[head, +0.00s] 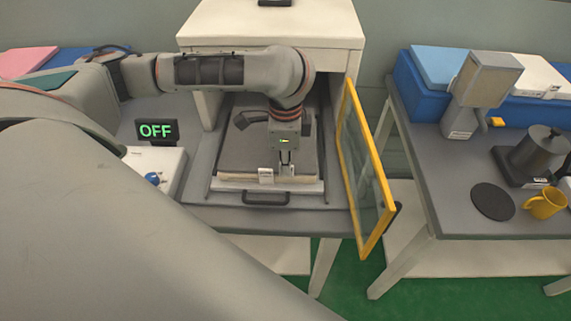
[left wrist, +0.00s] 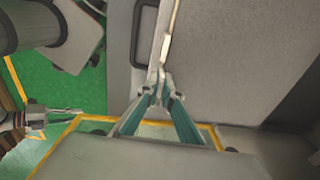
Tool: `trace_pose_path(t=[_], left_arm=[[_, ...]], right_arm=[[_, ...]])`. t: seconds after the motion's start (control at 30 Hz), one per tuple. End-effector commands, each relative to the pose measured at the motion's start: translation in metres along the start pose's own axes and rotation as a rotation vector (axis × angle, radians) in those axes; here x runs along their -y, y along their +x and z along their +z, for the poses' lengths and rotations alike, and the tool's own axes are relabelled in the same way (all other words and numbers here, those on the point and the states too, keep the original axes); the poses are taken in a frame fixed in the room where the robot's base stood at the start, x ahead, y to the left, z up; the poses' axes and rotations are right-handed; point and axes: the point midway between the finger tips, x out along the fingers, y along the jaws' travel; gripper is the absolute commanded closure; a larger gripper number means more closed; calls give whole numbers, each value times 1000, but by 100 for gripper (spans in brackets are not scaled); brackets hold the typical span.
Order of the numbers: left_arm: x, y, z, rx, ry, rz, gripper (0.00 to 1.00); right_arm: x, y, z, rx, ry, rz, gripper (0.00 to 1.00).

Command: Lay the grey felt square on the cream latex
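The grey felt square (head: 240,150) lies in the open drawer under the white cabinet. A cream layer (head: 235,177) shows as a strip along its front edge; I take it for the cream latex, mostly hidden. The fingertip contact is small and hard to see. A gripper at the left of that view (left wrist: 62,111) appears to be my right one.
A yellow-framed glass door (head: 362,170) stands open right of the drawer. The drawer handle (head: 265,199) is in front. The right table holds a blue box (head: 410,80), yellow mug (head: 546,203), dark pot (head: 538,150) and black disc (head: 492,201).

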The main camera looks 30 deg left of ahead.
Motion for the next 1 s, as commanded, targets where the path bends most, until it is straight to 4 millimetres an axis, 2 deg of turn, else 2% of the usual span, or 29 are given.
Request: trace_pose_path(t=[0.1,0.17,0.2,0.5,0.63,0.77,1.0], left_arm=[[0,3,0,0,-1,0,100],[0,3,0,0,-1,0,82],[0,3,0,0,-1,0,78],[0,2,0,0,-1,0,78],[1,-4,0,-1,0,-2,78],[2,-19,-1,-3,-1,-5,78],[2,-59,0,-2,0,-5,78]], right_arm=[[2,0,-1,-1,5,-2,75],[4,0,-1,-1,7,-3,75],[4,0,-1,-2,8,-3,75],[5,0,-2,-2,11,-3,75],[5,0,-1,-1,10,-3,75],[4,0,0,0,7,-3,75],[0,-1,2,2,-3,-1,75]])
